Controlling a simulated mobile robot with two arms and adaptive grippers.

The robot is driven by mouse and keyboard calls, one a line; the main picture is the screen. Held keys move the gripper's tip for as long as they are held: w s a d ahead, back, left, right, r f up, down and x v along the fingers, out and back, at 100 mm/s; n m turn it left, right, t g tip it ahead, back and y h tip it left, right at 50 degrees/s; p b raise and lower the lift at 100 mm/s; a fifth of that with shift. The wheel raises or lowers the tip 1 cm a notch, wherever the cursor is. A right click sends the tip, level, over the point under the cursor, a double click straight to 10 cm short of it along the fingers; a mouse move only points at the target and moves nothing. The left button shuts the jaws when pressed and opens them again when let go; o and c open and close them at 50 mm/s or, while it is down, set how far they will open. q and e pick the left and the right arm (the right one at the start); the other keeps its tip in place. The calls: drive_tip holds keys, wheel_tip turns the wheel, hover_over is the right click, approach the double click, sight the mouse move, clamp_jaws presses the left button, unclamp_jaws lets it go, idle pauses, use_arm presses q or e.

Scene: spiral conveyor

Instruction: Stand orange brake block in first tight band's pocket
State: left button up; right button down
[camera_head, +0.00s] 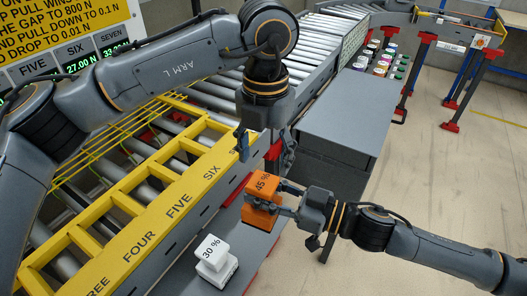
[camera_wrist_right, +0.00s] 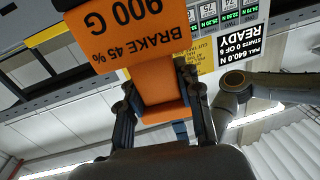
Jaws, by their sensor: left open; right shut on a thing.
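The orange brake block (camera_head: 261,214), marked 45 % on top, is held in my right gripper (camera_head: 282,200) near the end of the grey ledge. In the right wrist view the block (camera_wrist_right: 122,36) reads "BRAKE 45 % 900 G", and the right gripper's fingers (camera_wrist_right: 160,85) are on either side of its narrower part. My left gripper (camera_head: 264,150) is open and empty, pointing down above and close to the block. The yellow frame with pockets (camera_head: 112,250) is lettered FOUR, FIVE, SIX along its side; my left arm covers part of it. I cannot tell which band is the first tight one.
A white block marked 30 % (camera_head: 213,252) stands on the grey ledge (camera_head: 188,286). A grey cabinet (camera_head: 335,125) stands beyond my grippers. A yellow sign with force readings (camera_head: 70,40) is at upper left. Red-footed stands (camera_head: 412,75) and open floor are at right.

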sight(263, 194)
use_arm(q)
wheel_tip(263, 194, down, 11)
drive_tip(key=shift+a+f, duration=0.1)
drive_tip(key=shift+a, duration=0.05)
use_arm(e)
drive_tip(key=shift+r, duration=0.15)
use_arm(q)
clamp_jaws()
use_arm(e)
drive_tip(key=shift+a, duration=0.1)
drive_tip(key=c, duration=0.8)
unclamp_jaws()
